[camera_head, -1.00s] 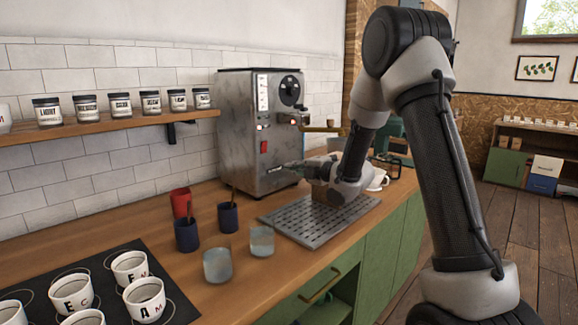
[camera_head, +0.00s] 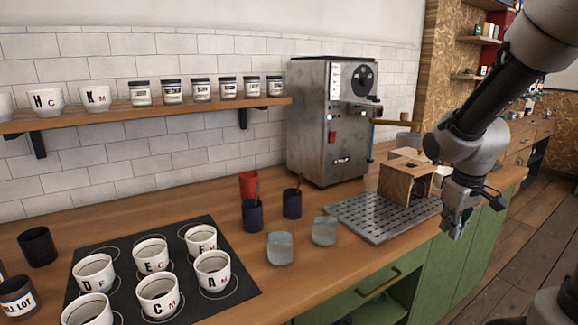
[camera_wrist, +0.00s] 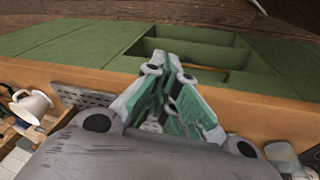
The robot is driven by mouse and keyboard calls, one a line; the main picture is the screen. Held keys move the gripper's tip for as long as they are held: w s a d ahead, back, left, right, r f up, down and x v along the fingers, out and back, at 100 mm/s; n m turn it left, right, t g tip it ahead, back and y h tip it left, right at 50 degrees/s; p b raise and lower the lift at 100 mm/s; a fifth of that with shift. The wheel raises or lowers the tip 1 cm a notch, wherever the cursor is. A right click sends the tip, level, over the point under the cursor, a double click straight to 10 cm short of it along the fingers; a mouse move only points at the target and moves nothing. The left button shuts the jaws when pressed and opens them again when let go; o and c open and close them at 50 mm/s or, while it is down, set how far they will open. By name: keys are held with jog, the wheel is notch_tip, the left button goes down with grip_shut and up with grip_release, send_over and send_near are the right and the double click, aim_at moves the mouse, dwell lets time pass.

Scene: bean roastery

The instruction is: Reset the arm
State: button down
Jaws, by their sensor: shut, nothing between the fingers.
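My gripper (camera_head: 455,228) hangs at the right in the head view, fingers down, just off the front edge of the wooden counter (camera_head: 290,270). It is to the right of the perforated metal tray (camera_head: 372,228) and the wooden box (camera_head: 405,182). In the wrist view my gripper (camera_wrist: 168,60) shows with its fingertips together and nothing between them. It points toward the green cabinet fronts below the counter. My arm reaches in from the upper right of the head view.
A steel roaster machine (camera_head: 325,125) stands behind the tray. Two glasses (camera_head: 281,248), dark cups (camera_head: 252,215) and a red cup (camera_head: 248,184) stand left of it. Lettered white cups stand on a black mat (camera_head: 225,290). A green cabinet (camera_head: 440,265) runs below; open floor (camera_head: 515,245) lies right.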

jog(key=s+a+r+m+t, duration=0.1)
jog(key=s+r, duration=0.5)
jog(key=s, duration=0.2)
jog(key=s+a+r+m+y, duration=0.1)
jog(key=s+a+r+m, duration=0.1)
jog(key=s+r, duration=0.4)
jog(key=s, duration=0.3)
jog(key=shift+m+t, duration=0.3)
jog(key=shift+t, duration=0.1)
jog(key=c, duration=2.2)
grip_release()
